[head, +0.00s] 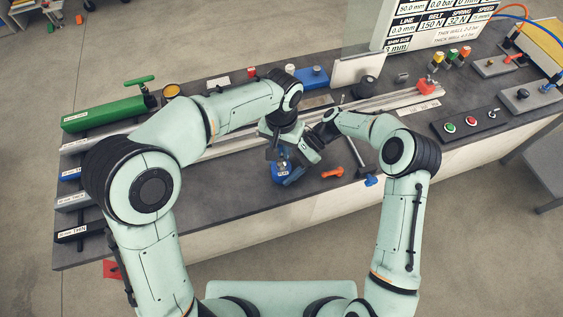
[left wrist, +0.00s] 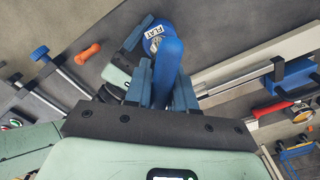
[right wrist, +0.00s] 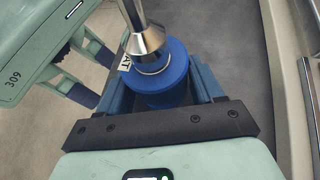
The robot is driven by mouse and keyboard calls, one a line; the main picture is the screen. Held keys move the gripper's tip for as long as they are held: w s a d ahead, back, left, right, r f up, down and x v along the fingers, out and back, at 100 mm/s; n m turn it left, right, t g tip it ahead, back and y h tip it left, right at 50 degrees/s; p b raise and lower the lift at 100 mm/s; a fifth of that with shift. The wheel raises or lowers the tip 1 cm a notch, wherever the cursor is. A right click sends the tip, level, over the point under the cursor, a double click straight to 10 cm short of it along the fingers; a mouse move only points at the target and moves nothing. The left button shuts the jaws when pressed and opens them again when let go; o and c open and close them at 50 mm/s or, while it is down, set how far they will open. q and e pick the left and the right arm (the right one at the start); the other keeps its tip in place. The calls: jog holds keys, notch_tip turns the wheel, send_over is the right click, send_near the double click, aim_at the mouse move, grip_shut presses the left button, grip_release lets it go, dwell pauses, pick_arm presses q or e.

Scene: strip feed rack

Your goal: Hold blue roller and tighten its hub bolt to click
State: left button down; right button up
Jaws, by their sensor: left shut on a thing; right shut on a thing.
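The blue roller (head: 281,173), with a white FLAT label, is low over the front part of the bench in the head view. The hub bolt cannot be made out.
A small orange part (head: 333,173) and a metal rod with a blue end (head: 371,181) lie right of the grippers. A long metal rail crosses the bench behind them. A control box (head: 470,122) is at right and a green unit (head: 105,113) at left.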

pick_arm(q)
jog(key=shift+r, duration=0.1)
jog(key=shift+r, duration=2.4)
pick_arm(e)
jog(key=o, duration=0.4)
jog(key=c, duration=0.4)
pick_arm(q)
jog(key=n, duration=0.2)
jog(key=r+n, duration=0.1)
jog(key=n, duration=0.2)
jog(key=shift+n, duration=0.3)
jog(key=n, duration=0.3)
jog(key=r+n, duration=0.1)
jog(key=n, duration=0.2)
